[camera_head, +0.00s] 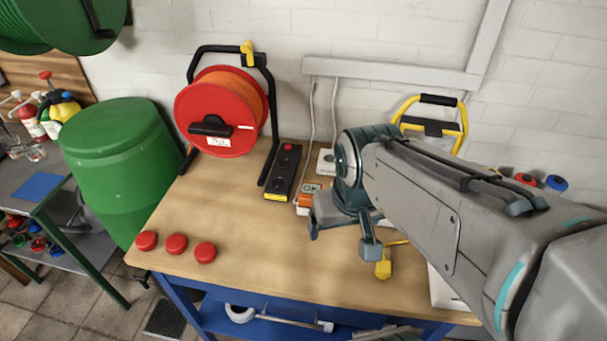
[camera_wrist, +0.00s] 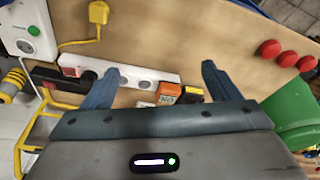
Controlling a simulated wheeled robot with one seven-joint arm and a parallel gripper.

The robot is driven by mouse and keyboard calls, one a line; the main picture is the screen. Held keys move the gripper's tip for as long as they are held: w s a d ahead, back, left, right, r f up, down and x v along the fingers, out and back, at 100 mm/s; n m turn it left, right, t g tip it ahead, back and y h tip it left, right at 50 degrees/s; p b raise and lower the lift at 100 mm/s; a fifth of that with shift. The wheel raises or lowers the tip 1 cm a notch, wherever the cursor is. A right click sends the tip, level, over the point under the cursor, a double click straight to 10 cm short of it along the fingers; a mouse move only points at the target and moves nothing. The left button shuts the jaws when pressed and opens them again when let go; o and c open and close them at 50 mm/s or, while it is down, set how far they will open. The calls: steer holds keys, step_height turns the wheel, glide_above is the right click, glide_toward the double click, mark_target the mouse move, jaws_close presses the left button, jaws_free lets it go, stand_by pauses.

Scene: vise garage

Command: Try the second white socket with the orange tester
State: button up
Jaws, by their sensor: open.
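The white socket strip (camera_wrist: 135,78) lies under my gripper in the wrist view, with a red switch at its left end and several round sockets in a row. The orange tester (camera_wrist: 167,89), with an OK-like label, is at or beside the strip's right end; whether it is plugged in I cannot tell. The tester also shows in the head view (camera_head: 305,199), left of my gripper (camera_head: 342,238). My gripper is open and empty, its fingers (camera_wrist: 158,76) apart above the strip. In the head view my arm hides most of the strip.
A black strip (camera_head: 284,172) and a red cable reel (camera_head: 222,110) stand left of the tester. A yellow plug (camera_head: 383,269) and a white socket box (camera_wrist: 28,35) lie nearby. Three red caps (camera_head: 176,243) sit at the front left. The bench's (camera_head: 235,215) left middle is clear.

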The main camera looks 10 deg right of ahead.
steer(key=w+m+g+p, duration=0.2)
steer(key=w, duration=1)
steer(key=m+g+p, duration=0.1)
steer(key=m+p, duration=0.1)
glide_above(311, 190)
step_height(311, 190, down, 5)
steer(key=shift+s+r, duration=0.1)
steer(key=shift+w+f, duration=0.2)
step_height(311, 190, down, 9)
steer(key=b, duration=0.6)
steer(key=shift+s, duration=0.1)
steer(key=shift+c, duration=0.3)
